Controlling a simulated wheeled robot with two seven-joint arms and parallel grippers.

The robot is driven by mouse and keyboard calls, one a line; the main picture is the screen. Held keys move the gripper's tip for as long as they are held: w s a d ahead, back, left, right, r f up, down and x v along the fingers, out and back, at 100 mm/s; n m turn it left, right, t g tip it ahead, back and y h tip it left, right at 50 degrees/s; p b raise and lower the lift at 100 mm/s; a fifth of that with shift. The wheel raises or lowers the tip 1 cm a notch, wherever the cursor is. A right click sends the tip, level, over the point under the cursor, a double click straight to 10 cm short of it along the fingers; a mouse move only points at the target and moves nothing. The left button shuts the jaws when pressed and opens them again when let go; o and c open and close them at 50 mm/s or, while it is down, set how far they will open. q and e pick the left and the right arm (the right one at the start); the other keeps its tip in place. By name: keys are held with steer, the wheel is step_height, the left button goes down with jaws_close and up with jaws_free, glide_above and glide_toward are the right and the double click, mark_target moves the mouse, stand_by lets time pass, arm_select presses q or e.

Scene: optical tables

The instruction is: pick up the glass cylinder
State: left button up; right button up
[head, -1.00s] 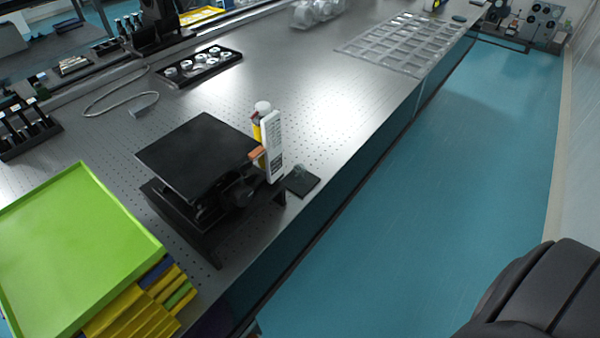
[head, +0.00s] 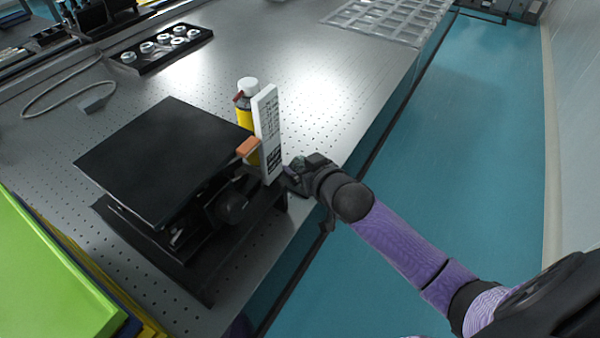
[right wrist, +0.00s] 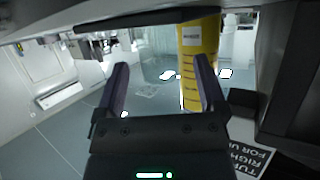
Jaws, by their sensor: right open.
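The glass cylinder is a small clear piece that shows faintly in the head view (head: 298,162), largely hidden by my right gripper (head: 294,172) at the table's near edge, beside the white sign. In the right wrist view a clear, see-through shape (right wrist: 160,72) with bright glints shows between and beyond the open fingers of my right gripper (right wrist: 161,70); its outline is hard to make out. I cannot tell whether the fingers touch it. My left gripper is not in view.
Left of the gripper stand a white sign (head: 268,130), a yellow bottle (head: 246,115) and a black lab jack (head: 165,155). The yellow bottle is close in the right wrist view (right wrist: 198,75). A green tray (head: 45,275) is at lower left.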

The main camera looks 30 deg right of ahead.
steer(key=shift+w+f, duration=0.4)
steer(key=shift+w, duration=0.15)
steer(key=shift+w+r, duration=0.1)
steer(key=shift+c, duration=0.4)
jaws_close()
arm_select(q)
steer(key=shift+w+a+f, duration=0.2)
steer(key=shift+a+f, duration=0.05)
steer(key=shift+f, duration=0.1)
